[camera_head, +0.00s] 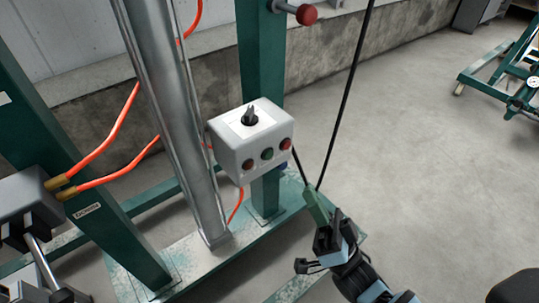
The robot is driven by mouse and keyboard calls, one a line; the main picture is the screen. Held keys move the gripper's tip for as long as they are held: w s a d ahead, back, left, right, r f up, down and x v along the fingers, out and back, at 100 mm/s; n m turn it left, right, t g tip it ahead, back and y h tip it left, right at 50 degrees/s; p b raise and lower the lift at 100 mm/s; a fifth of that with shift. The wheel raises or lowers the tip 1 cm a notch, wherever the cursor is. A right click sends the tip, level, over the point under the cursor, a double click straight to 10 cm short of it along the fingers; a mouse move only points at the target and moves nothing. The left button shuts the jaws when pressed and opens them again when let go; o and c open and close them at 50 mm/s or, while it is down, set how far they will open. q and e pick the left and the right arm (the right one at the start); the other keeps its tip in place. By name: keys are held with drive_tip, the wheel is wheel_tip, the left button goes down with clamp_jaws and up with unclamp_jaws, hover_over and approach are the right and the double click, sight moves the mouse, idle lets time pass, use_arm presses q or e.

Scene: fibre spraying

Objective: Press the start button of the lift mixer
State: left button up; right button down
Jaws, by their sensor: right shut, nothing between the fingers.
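The lift mixer's white control box (229,153) is near the middle of the view, beside a silver column. Its front face has a green button (267,154) between two red buttons, one at the left (248,165) and one at the right (285,144). A black rotary knob (250,117) is on its top face. My right gripper (337,217) is shut and empty, below and to the right of the box, apart from the buttons. It points up the picture. My left gripper is not in view.
The silver column (171,110) and green frame posts (262,60) stand around the box. Orange hoses (112,133) run at the left. A black cable (346,90) hangs right of the box. Open concrete floor (420,150) lies to the right.

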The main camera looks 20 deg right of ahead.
sight(268, 155)
drive_tip(key=shift+w, duration=0.1)
drive_tip(key=w+a+b, duration=0.3)
drive_tip(key=w, duration=0.5)
idle(1.0)
drive_tip(key=shift+w, duration=0.1)
idle(1.2)
drive_tip(key=shift+w+a, duration=0.15)
drive_tip(key=shift+w, duration=0.2)
